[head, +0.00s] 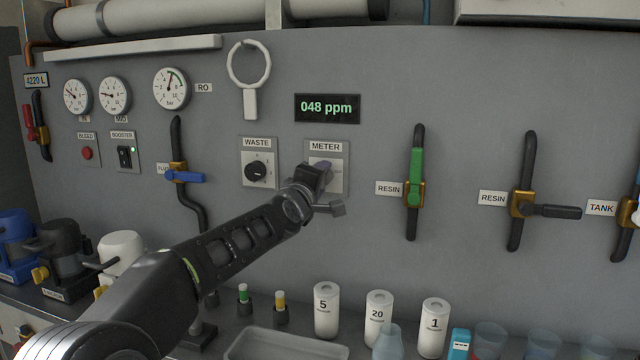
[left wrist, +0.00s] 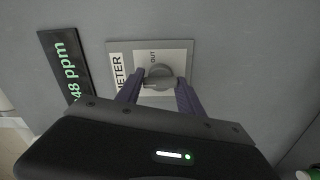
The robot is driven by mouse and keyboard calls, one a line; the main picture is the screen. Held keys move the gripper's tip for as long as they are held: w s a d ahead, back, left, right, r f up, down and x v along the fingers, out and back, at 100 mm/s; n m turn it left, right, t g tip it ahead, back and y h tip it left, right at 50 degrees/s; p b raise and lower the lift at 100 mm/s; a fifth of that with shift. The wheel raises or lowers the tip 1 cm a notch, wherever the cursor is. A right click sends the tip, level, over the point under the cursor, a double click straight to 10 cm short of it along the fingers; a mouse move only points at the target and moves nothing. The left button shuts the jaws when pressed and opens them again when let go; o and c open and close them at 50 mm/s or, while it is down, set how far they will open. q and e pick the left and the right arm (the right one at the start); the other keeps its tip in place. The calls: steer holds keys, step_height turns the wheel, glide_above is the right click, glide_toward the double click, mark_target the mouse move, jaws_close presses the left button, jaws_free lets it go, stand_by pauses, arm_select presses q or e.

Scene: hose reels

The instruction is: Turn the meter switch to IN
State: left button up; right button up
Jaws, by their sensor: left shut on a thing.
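The METER switch (head: 342,182) is a light plate on the grey wall panel, right of the WASTE switch, and its knob is hidden by my left gripper (head: 322,174) in the head view. In the left wrist view the grey METER knob (left wrist: 159,75) sits between the two purple fingers of my left gripper (left wrist: 160,85), which is shut on it. The word OUT is legible beside the knob. An IN mark is not visible, and I cannot tell exactly where the knob points. My right gripper is not in view.
A display (head: 328,108) above the switch reads 048 ppm. The WASTE switch (head: 258,170) is close on the left. A green-handled RESIN valve (head: 414,180) stands to the right. White canisters (head: 326,310) and a tray (head: 286,345) stand on the counter below.

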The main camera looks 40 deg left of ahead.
arm_select(q)
steer(key=shift+r, duration=0.1)
steer(key=o, duration=1.3)
steer(key=shift+s, duration=0.1)
steer(key=b+v, duration=0.1)
steer(key=v, duration=0.6)
steer(key=shift+s+d, duration=0.15)
steer(key=shift+s, duration=0.15)
